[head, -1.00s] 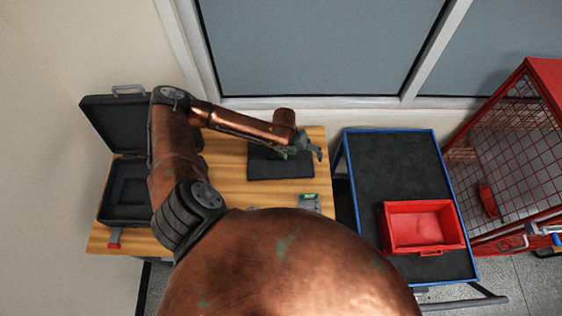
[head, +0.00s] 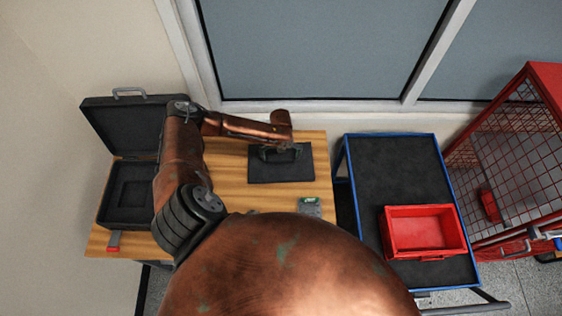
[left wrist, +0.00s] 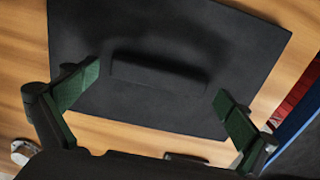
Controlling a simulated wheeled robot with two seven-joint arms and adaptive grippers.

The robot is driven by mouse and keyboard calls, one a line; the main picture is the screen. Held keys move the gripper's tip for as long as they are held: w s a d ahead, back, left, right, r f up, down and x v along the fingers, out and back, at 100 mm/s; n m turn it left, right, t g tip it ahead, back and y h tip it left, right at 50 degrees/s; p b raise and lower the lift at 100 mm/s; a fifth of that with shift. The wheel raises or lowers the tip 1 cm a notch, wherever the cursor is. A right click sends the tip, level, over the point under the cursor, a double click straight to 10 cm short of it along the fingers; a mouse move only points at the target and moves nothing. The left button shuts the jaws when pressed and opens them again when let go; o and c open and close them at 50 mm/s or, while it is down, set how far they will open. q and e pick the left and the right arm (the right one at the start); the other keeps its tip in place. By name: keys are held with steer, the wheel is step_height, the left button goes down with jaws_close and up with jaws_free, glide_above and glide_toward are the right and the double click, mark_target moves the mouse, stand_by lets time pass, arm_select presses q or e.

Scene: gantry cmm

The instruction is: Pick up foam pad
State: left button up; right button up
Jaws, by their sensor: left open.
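The foam pad (head: 292,173) is a flat black sheet lying on the wooden table below the window. In the left wrist view the pad (left wrist: 230,50) fills the middle, with a raised black bar (left wrist: 158,78) on its surface. My left gripper (head: 281,153) is over the pad, pointing down. In the left wrist view its green-padded fingers (left wrist: 156,90) are spread wide, one toward each end of the bar, with nothing held. I cannot tell whether the fingertips touch the pad. My right gripper is not in view.
An open black case (head: 112,198) stands at the table's left. A small grey device (head: 310,207) lies near the pad's front right. To the right are a blue-rimmed cart (head: 385,165) with a red bin (head: 425,254) and a red mesh cage (head: 515,155).

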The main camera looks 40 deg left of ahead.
arm_select(q)
steer(key=shift+f, duration=0.3)
steer(key=shift+c, duration=0.4)
steer(key=c, duration=0.9)
steer(key=shift+c, duration=0.2)
steer(key=shift+r, duration=0.1)
steer(key=shift+r, duration=0.1)
